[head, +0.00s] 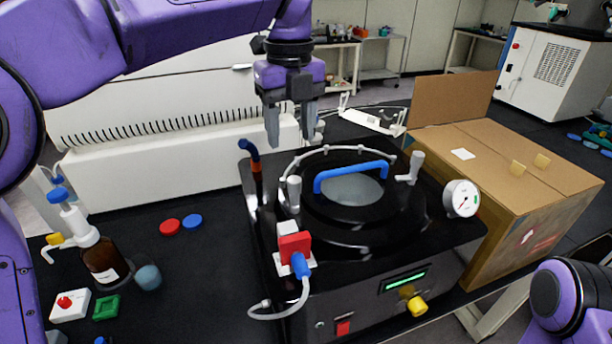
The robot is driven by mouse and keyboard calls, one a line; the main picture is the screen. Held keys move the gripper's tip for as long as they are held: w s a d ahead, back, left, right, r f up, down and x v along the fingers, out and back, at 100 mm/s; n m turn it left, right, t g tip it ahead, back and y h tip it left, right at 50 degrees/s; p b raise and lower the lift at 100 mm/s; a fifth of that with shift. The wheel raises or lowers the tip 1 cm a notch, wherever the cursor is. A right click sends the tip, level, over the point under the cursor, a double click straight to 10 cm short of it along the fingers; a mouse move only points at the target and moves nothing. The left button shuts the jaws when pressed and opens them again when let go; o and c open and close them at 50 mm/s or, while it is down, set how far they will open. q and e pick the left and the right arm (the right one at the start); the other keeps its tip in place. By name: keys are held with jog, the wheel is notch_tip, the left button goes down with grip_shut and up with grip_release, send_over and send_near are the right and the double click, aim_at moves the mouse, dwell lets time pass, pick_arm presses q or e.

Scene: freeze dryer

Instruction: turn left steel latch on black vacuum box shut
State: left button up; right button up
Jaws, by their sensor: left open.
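The black vacuum box (448,236) stands on the dark bench, with a round lid and a blue handle (350,176) across its top. The left steel latch (293,194) stands upright at the lid's left edge. Another steel latch (415,168) is at the lid's right edge. My left gripper (291,128) points down above the back left of the box, open and empty, apart from the left latch. My right gripper is out of view; only part of my right arm shows at bottom right.
A pressure gauge (461,198) sits at the box's right edge. A cardboard box (520,190) stands to the right. A brown bottle (104,258) and small coloured items are on the left.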

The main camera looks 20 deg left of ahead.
aim_at(294, 179)
pick_arm(q)
jog(key=shift+w+f, duration=0.5)
jog(key=shift+f, duration=0.3)
jog(key=f, duration=0.1)
jog(key=s+f, duration=0.1)
jog(key=f, duration=0.2)
jog(key=shift+s+d+f, duration=0.1)
jog(key=shift+s+f, duration=0.25)
jog(key=shift+f, duration=0.05)
jog(key=f, duration=0.2)
jog(key=w+f, duration=0.1)
jog(key=f, duration=0.1)
jog(key=shift+d, duration=0.1)
jog(key=shift+s+r, duration=0.15)
jog(key=shift+s, duration=0.1)
grip_shut()
